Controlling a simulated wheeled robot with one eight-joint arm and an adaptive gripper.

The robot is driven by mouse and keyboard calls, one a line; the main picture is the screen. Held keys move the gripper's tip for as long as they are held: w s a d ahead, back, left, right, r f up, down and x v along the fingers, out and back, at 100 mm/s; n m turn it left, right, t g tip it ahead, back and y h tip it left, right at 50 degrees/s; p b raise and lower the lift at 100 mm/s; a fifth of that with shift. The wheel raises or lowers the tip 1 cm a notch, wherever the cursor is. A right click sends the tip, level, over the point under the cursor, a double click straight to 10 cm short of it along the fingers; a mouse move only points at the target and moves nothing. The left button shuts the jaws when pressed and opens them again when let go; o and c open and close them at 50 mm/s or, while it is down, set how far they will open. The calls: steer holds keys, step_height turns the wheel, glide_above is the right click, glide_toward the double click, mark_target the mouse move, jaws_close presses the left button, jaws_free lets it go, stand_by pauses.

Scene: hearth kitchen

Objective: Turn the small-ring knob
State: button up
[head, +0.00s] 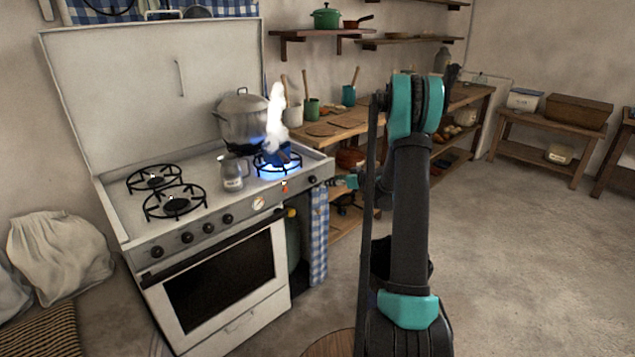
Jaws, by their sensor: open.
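A white gas stove (219,182) stands at the left with its lid raised. Its front panel carries several black knobs, including one at the far right (312,180); I cannot tell which is the small-ring knob by any label. The front right ring (277,170) burns with a bright blue flame under a small dark blue pot (281,155), and white foam or steam (274,115) rises from it. My gripper (334,183) is open, just right of the far-right knob, and looks apart from it. My arm hides part of the scene behind.
A grey pot (243,120) stands on the back right ring, a small metal jug (232,173) beside the flame. Blue checked cloth (319,232) hangs at the stove's right side. A wooden counter (330,126) adjoins it. The floor at right is free.

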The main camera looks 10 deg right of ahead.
mark_target(315, 180)
steer(key=x, duration=1)
steer(key=shift+w+a+f, duration=0.1)
steer(key=shift+w+a, duration=0.05)
steer(key=shift+a, duration=0.1)
steer(key=shift+c, duration=0.4)
steer(key=c, duration=1.1)
steer(key=shift+d+m, duration=0.1)
steer(key=shift+m, duration=0.2)
steer(key=shift+d+m+g+y, duration=0.1)
steer(key=shift+m+g+y, duration=0.5)
steer(key=shift+m+y, duration=0.45)
steer(key=shift+w+f+m+y, duration=0.1)
steer(key=shift+m+y, duration=0.35)
steer(key=shift+m, duration=0.7)
steer(key=m+y, duration=0.1)
steer(key=m, duration=0.1)
steer(key=m+y, duration=0.1)
steer(key=m, duration=0.2)
steer(key=shift+f+g+y, duration=0.1)
steer(key=shift+g+y, duration=0.2)
steer(key=shift+y, duration=0.1)
